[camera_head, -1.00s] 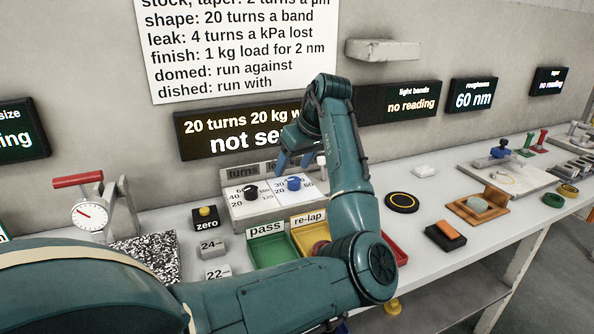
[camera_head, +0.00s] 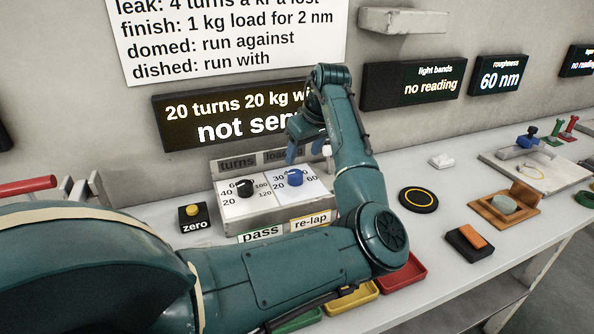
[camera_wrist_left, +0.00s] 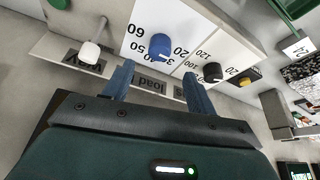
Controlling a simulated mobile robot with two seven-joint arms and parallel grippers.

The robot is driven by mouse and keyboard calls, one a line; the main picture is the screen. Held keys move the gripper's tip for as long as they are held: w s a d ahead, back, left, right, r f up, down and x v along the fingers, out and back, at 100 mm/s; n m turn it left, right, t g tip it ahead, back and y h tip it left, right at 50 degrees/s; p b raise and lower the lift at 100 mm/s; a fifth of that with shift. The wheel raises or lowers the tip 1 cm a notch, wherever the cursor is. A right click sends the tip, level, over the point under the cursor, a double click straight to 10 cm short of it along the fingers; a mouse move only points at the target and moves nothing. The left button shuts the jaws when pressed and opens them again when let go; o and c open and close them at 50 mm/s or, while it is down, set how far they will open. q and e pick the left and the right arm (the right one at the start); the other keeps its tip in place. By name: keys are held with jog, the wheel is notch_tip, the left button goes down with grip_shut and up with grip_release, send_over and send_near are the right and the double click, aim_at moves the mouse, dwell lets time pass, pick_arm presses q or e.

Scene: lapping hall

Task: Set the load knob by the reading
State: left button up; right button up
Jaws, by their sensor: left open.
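The blue load knob (camera_head: 295,178) sits on the white dial plate of the control box, among printed numbers such as 20, 30 and 60. It also shows in the left wrist view (camera_wrist_left: 160,46), beyond the fingers. My left gripper (camera_head: 305,152) is open just above and behind the load knob, apart from it, with nothing between its fingers (camera_wrist_left: 158,85). The black turns knob (camera_head: 245,187) is to the left on the same box. The roughness display (camera_head: 498,75) reads 60 nm. The display (camera_head: 235,118) behind the box reads "20 turns 20 kg", then is partly hidden by my arm. My right gripper is out of view.
A wall sign (camera_head: 225,35) lists rules, including "finish: 1 kg load for 2 nm". A white-capped lever (camera_head: 327,152) stands right of the knob. A zero button (camera_head: 192,215) is at left. A black disc (camera_head: 418,199) and a wooden holder (camera_head: 503,206) lie right.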

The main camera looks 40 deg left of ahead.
aim_at(296, 173)
pick_arm(q)
jog(key=x, duration=0.8)
jog(key=shift+c, duration=0.3)
jog(key=c, duration=0.9)
jog(key=shift+r, duration=0.1)
jog(key=shift+c, duration=0.2)
